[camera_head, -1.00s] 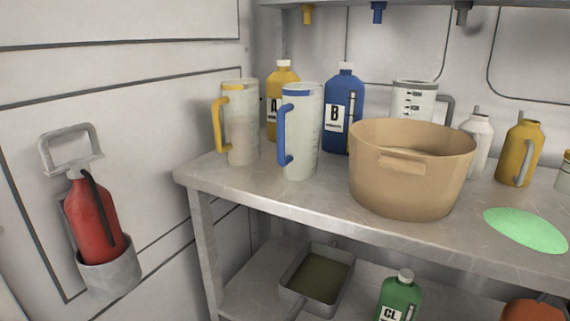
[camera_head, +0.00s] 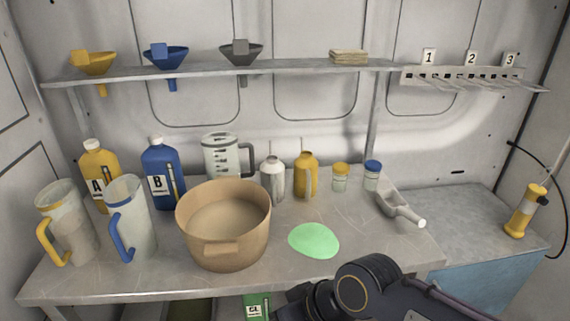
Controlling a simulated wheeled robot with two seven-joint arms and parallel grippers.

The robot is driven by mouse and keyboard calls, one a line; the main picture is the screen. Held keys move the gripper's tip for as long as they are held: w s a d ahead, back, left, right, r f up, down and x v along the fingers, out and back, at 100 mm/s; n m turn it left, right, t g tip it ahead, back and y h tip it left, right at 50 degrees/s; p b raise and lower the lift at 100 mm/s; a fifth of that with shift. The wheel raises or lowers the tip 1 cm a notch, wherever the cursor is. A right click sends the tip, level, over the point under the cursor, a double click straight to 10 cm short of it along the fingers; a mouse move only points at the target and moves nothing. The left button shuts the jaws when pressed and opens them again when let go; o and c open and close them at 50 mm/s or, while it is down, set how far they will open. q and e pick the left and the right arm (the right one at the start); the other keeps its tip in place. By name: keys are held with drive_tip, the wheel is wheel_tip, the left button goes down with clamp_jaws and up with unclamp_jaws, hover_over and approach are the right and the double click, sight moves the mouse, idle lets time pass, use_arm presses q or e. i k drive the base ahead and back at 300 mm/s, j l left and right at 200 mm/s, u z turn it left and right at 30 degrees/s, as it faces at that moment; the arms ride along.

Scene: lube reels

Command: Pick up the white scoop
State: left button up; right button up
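The pale grey-white scoop (camera_head: 396,205) lies on the right part of the workbench. Its open trough points to the back left, and its handle with a white end points to the front right, near the bench's right edge. A dark arm link of mine shows at the bottom right, in front of the bench and apart from the scoop in the picture. No gripper fingers show, so neither gripper is in view. Nothing covers the scoop.
A green patch (camera_head: 314,240) lies left of the scoop, beside a tan tub (camera_head: 224,232). A yellow-lidded jar (camera_head: 340,178) and a blue-lidded jar (camera_head: 372,176) stand behind the scoop. A shelf (camera_head: 290,72) hangs above. The bench front between patch and scoop is clear.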

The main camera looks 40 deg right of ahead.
sight(391, 202)
drive_tip(key=z, duration=2.15)
drive_tip(key=u, duration=1.25)
drive_tip(key=z, duration=1.25)
drive_tip(key=i+l+u, duration=0.15)
drive_tip(key=l, duration=0.2)
drive_tip(key=i+l+u, duration=0.15)
drive_tip(key=l, duration=0.2)
drive_tip(key=l+u, duration=0.15)
drive_tip(key=l, duration=0.2)
drive_tip(key=i, duration=0.05)
